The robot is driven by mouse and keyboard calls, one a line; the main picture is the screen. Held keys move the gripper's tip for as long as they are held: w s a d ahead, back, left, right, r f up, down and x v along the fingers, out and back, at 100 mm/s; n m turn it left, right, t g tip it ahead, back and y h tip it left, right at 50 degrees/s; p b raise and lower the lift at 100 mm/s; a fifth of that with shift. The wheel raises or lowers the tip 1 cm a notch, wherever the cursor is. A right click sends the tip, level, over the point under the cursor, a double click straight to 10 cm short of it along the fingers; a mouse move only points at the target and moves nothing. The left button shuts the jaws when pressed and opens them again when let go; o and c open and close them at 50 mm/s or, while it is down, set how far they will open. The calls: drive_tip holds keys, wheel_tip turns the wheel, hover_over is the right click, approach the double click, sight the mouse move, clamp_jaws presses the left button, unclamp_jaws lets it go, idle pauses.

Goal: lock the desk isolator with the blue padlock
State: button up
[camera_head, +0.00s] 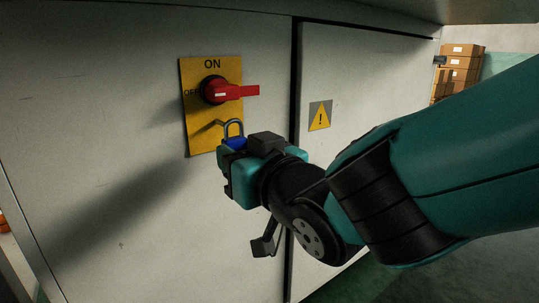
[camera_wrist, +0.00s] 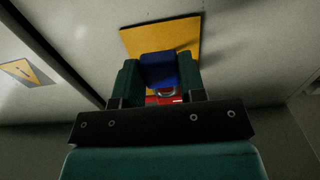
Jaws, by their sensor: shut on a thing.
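The desk isolator is a yellow plate (camera_head: 200,130) on the pale cabinet door, marked ON at the top and OFF at the left. Its red rotary handle (camera_head: 235,92) points right, level. My gripper (camera_head: 234,160) is shut on the blue padlock (camera_head: 236,143), shackle up, in front of the plate's lower right. In the wrist view the padlock (camera_wrist: 158,68) sits between the two fingers (camera_wrist: 158,85), with the yellow plate (camera_wrist: 185,32) behind it and part of the red handle (camera_wrist: 165,99) below. I cannot tell whether the shackle touches the plate or is open.
A warning label (camera_head: 320,115) is on the cabinet panel to the right, past a dark vertical gap (camera_head: 295,80). Stacked cardboard boxes (camera_head: 460,68) stand far back at the right. An overhanging surface (camera_head: 430,10) runs along the top. The door left of the plate is clear.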

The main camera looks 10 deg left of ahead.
drive_tip(key=shift+x, duration=1.5)
drive_tip(key=shift+w+a+f, duration=0.1)
idle(0.8)
drive_tip(key=shift+w+a, duration=0.5)
drive_tip(key=shift+f+b, duration=0.3)
idle(0.5)
drive_tip(key=o, duration=1)
